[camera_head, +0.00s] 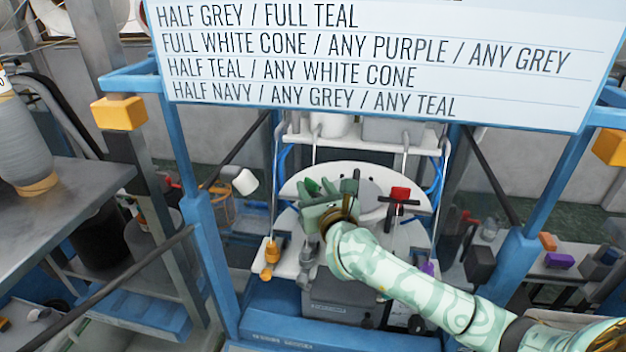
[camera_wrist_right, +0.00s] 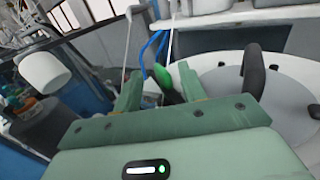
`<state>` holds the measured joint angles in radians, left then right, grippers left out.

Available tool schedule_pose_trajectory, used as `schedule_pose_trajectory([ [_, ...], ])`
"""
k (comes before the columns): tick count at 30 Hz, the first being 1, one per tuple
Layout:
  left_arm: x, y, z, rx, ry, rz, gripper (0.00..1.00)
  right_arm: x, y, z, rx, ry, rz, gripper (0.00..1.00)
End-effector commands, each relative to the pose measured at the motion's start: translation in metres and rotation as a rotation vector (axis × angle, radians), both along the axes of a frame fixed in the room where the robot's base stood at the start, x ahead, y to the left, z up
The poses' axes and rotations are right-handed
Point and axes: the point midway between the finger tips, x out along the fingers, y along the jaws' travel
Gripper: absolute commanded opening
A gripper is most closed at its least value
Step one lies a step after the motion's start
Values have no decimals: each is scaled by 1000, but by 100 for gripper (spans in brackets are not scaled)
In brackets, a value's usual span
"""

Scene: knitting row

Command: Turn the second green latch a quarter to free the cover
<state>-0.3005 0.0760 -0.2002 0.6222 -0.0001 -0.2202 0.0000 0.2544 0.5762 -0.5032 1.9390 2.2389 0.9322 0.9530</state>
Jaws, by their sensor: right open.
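A green latch (camera_head: 313,186) sits at the left edge of a round white plate (camera_head: 345,170), which may be the cover. My right gripper (camera_head: 326,188) is open at the latch. In the right wrist view the green latch (camera_wrist_right: 163,78) shows between the two fingers of the gripper (camera_wrist_right: 158,88), and its lower part is hidden by the gripper body. I cannot tell whether a finger touches it. I see only one green latch clearly. My left gripper is not in view.
A large sign (camera_head: 380,60) hangs across the top. Blue posts (camera_head: 205,245) flank the machine. A white cone (camera_head: 243,181) stands out to the left and also shows in the right wrist view (camera_wrist_right: 45,72). A red-topped part (camera_head: 400,193) and a black handle (camera_wrist_right: 253,72) lie to the right.

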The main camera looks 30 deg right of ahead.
Motion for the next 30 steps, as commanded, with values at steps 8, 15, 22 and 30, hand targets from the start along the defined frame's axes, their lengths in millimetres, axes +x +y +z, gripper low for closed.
schedule_pose_trajectory([
  [8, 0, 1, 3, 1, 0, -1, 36, 15, -2, 0, 0, 0, 0, 41],
  [15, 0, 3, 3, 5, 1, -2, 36, 15, -2, 0, -1, 0, 0, 24],
  [22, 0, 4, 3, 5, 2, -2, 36, 15, -2, 0, -1, 0, 0, 0],
  [30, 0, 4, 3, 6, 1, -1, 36, 15, -1, 0, 2, 1, -35, 0],
])
